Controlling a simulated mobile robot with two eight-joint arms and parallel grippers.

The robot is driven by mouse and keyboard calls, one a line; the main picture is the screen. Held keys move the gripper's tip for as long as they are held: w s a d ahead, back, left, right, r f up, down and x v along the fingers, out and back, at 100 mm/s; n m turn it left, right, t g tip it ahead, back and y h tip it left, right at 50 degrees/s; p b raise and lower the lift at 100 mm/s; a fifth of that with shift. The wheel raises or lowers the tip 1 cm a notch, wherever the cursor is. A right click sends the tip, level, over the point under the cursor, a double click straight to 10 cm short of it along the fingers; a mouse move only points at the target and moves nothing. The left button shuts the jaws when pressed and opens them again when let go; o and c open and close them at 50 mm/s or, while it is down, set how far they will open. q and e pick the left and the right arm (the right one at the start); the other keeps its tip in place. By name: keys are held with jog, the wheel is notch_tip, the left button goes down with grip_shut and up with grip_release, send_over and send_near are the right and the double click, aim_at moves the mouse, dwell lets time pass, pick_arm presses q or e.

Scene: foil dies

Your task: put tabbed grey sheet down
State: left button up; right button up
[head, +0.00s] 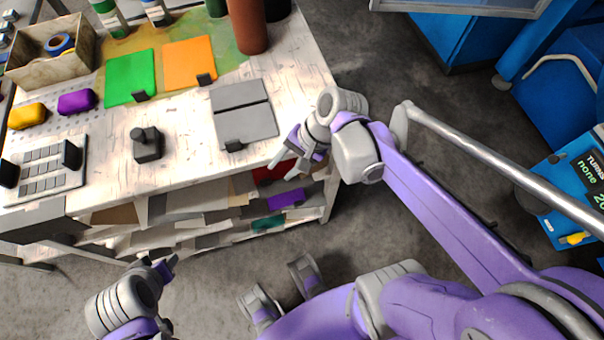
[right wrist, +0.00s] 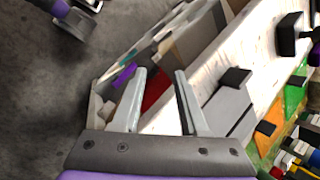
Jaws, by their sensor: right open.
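The tabbed grey sheet (head: 248,124) lies flat near the right end of the bench top, with its black tab at the front edge. A dark line crosses it; I cannot tell whether that is a seam or a second sheet. In the right wrist view the grey sheet (right wrist: 226,108) is to the right of the fingers, apart from them. My right gripper (head: 286,164) is open and empty beside the bench's front edge, near the right corner. It also shows in the right wrist view (right wrist: 160,74). My left gripper (head: 168,267) is low in front of the bench, its jaws unclear.
Green (head: 131,78) and orange (head: 190,63) tabbed sheets lie behind the grey one. A black knobbed block (head: 147,144) stands to its left, and a brown cylinder (head: 247,24) behind. Shelves with loose sheets (head: 286,199) are below the bench top.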

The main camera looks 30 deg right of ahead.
jog(key=s+n+t+h, duration=0.1)
jog(key=n, duration=0.3)
jog(key=s+d+f+n+h, duration=0.1)
jog(key=s+n+h, duration=0.1)
jog(key=n, duration=0.1)
jog(key=s+d+n+t+h, duration=0.1)
jog(key=s+n+h, duration=0.1)
jog(key=n, duration=0.2)
jog(key=shift+d+f+n+t, duration=0.1)
jog(key=shift+f+n+t, duration=0.2)
